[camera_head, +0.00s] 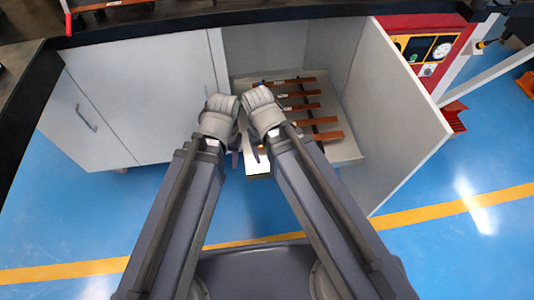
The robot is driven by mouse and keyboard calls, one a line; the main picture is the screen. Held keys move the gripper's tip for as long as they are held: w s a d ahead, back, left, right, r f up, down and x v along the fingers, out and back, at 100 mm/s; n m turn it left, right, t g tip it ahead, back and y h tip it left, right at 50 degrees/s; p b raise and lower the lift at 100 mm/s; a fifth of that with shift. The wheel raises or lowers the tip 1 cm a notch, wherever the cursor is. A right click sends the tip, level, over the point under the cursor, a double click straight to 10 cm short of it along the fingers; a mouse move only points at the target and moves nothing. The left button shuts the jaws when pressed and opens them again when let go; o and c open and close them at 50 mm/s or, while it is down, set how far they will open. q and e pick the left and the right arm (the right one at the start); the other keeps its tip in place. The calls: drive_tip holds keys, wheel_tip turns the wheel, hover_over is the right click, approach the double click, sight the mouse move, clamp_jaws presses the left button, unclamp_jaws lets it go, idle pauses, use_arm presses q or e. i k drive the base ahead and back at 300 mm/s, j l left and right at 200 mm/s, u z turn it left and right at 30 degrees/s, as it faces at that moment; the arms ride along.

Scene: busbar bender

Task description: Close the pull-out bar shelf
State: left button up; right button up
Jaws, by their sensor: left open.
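The pull-out bar shelf (346,150) is a light grey tray in the open cabinet bay, with several copper-coloured bars (318,121) lying across dark rails. Its front edge shows at the lower left of the tray, partly covered by my arms, and the shelf appears to stand out from the bay. My left gripper (238,155) is open, a small dark shape at the shelf's left front, mostly hidden by the wrists. My right wrist is over the shelf's left part; its gripper is hardly visible. I cannot tell whether either gripper touches the shelf.
An open cabinet door (393,115) stands at the right of the bay. Closed grey doors (135,100) are at the left, under a dark worktop (220,17). A red control panel (425,48) is beyond the open door. The blue floor (470,165) is clear at the right.

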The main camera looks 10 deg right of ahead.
sight(340, 152)
drive_tip(key=i+j, duration=0.5)
drive_tip(key=j, duration=0.25)
drive_tip(key=i+j+z, duration=0.1)
drive_tip(key=i+j, duration=0.15)
drive_tip(key=j, duration=0.1)
